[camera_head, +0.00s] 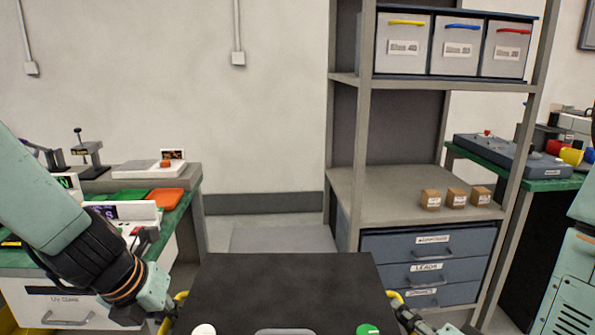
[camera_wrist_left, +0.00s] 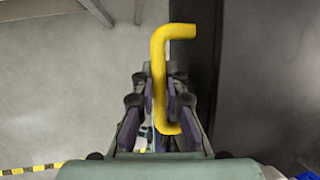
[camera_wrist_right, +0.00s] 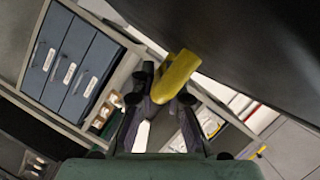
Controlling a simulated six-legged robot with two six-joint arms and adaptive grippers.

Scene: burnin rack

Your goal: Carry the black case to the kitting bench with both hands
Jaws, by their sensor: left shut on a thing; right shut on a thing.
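The black case (camera_head: 285,285) is in front of me at the bottom middle of the head view, its top roughly level. It has a yellow handle on each side. My left gripper (camera_head: 166,312) is shut on the left yellow handle (camera_wrist_left: 158,75), which stands between its fingers in the left wrist view. My right gripper (camera_head: 420,322) is shut on the right yellow handle (camera_wrist_right: 174,78), close beside the case's dark side (camera_wrist_right: 255,50). The near edge of the case is cut off by the frame. I cannot tell which bench is the kitting bench.
A green-topped bench (camera_head: 180,222) with trays and tools stands at left. A grey shelf rack (camera_head: 385,190) with drawers and small boxes stands ahead right. Another green-topped bench (camera_head: 540,184) is at far right. Floor (camera_head: 265,236) shows between left bench and rack.

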